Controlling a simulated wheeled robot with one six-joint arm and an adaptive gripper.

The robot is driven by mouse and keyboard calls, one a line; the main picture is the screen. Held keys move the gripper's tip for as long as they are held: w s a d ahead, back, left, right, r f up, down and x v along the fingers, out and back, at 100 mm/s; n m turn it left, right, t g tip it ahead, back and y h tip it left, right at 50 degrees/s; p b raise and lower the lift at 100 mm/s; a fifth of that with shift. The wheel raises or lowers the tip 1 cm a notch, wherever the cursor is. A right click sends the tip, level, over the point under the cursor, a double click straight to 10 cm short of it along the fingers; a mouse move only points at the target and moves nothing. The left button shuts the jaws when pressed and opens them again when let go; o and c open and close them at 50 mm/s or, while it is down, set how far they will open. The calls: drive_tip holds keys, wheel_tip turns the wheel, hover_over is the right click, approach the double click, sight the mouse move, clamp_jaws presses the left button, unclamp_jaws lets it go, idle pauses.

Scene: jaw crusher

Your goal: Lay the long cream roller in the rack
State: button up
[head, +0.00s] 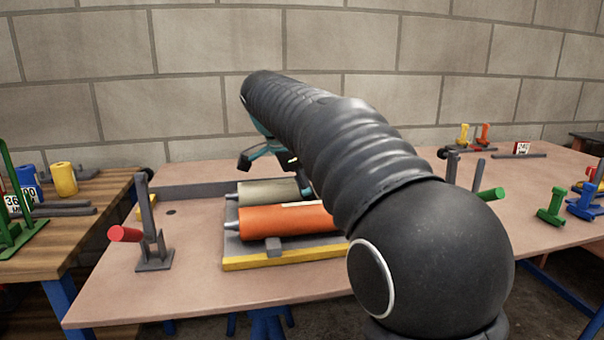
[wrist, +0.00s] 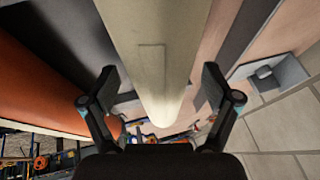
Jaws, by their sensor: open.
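The long cream roller (head: 270,192) lies behind an orange roller (head: 285,221) on a grey base with a yellow front edge (head: 283,259). My arm hides its right end. I cannot tell whether this base is the rack. In the wrist view the cream roller (wrist: 160,50) runs between the two fingers of my gripper (wrist: 160,88), with a gap on each side. My gripper is open and holds nothing. In the head view my gripper (head: 268,160) is above the cream roller, partly hidden by my arm.
A stand with a red handle (head: 126,234) is left of the base. A stand with a green handle (head: 488,194) is to the right. Yellow (head: 64,179) and blue (head: 29,182) cylinders stand on the wooden bench. Green (head: 552,206) and blue clamps stand at right.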

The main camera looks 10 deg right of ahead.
drive_tip(key=v, duration=1.2)
drive_tip(key=shift+d, duration=0.1)
